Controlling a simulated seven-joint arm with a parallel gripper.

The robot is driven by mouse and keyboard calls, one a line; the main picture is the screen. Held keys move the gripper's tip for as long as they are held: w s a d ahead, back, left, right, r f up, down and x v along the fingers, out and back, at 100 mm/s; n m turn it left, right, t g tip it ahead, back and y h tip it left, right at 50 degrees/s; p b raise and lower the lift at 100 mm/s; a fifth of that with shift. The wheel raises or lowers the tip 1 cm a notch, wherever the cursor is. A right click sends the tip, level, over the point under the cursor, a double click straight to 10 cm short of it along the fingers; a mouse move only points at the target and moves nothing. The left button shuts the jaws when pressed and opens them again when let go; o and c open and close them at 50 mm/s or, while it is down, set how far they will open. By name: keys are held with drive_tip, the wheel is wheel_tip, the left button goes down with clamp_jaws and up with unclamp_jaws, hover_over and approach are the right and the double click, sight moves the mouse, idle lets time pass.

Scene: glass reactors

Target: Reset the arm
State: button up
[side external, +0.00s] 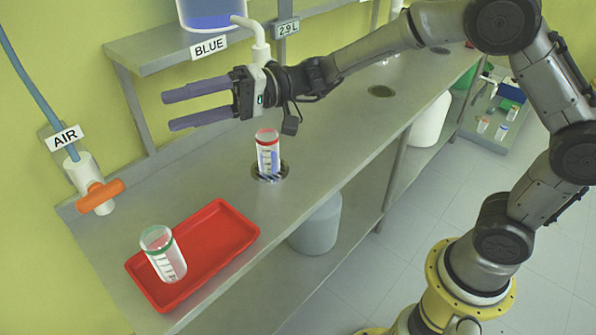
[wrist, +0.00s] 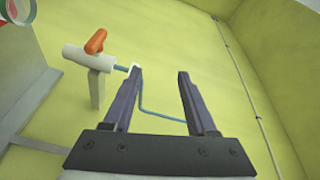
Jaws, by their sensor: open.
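My gripper (side external: 166,111) is open and empty in the side external view. It is held level above the metal bench, its two purple fingers pointing left toward the yellow wall. In the wrist view its fingers (wrist: 158,72) are apart with nothing between them, and the wall shows behind. My arm reaches in from the right.
A red-rimmed beaker (side external: 268,153) stands on a dark drain below my gripper. A green-rimmed beaker (side external: 163,254) stands on the red tray (side external: 222,238). The AIR valve's orange handle (side external: 100,196) is at left. A shelf (side external: 150,54) with a blue-liquid vessel (side external: 212,12) is behind.

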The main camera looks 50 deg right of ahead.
drive_tip(key=s+d+r+n+g+h, duration=0.1)
drive_tip(key=s+d+n+h, duration=0.2)
drive_tip(key=s, duration=0.6)
drive_tip(key=s+d+n+g+h, duration=0.1)
drive_tip(key=s+d+h, duration=0.35)
drive_tip(key=s, duration=0.55)
drive_tip(key=s+d+f+m+h, duration=0.1)
drive_tip(key=s+d+f+h, duration=0.3)
drive_tip(key=d, duration=0.5)
drive_tip(key=s+d+f+m+t+h, duration=0.1)
drive_tip(key=s+d+f+h, duration=0.3)
drive_tip(key=d, duration=0.5)
drive_tip(key=shift+s+f+m+t+h, duration=0.3)
drive_tip(key=shift+f+m+h, duration=0.4)
drive_tip(key=shift+h, duration=0.15)
